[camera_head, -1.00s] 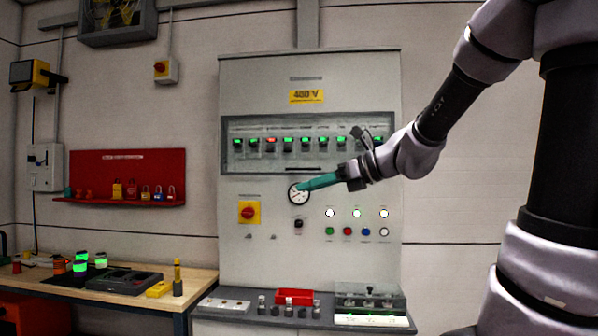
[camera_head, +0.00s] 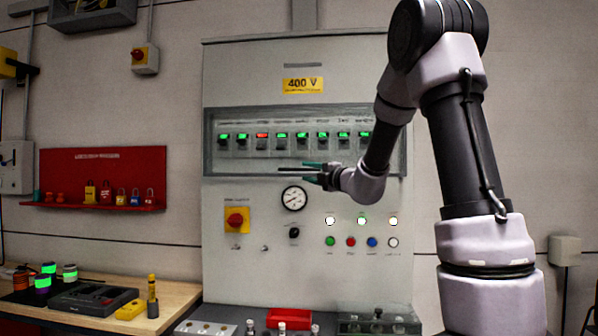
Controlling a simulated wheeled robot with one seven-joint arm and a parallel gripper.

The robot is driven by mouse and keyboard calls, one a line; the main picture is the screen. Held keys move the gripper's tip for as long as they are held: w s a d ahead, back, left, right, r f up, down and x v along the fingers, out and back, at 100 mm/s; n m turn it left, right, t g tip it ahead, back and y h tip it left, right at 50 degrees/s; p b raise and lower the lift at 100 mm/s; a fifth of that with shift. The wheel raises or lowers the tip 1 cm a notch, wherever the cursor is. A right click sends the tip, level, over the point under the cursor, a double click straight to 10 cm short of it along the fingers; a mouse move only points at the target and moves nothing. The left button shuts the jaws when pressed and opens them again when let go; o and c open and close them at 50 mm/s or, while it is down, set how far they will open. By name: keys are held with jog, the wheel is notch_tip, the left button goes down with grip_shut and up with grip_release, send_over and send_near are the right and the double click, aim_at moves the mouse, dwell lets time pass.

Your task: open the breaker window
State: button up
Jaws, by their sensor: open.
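The breaker window (camera_head: 230,168) is a wide clear pane in a grey frame on the upper part of the cabinet, and it looks closed. Behind it is a row of several breakers (camera_head: 282,140), one with a red mark and the others green. A thin dark handle bar (camera_head: 288,169) runs along the pane's lower edge. My gripper (camera_head: 306,171) is open, its teal fingers pointing left, one above and one below the line of the bar. I cannot tell whether they touch it. My gripper hides the bar's right end.
Below the window are a round gauge (camera_head: 294,198), a red and yellow rotary switch (camera_head: 236,220) and coloured buttons (camera_head: 350,241). A red lock board (camera_head: 100,165) and a wooden bench (camera_head: 175,298) are at left. A red tray (camera_head: 289,318) sits on the ledge.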

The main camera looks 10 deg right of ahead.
aim_at(300, 170)
jog(key=x, duration=0.5)
grip_shut()
dwell(1.4)
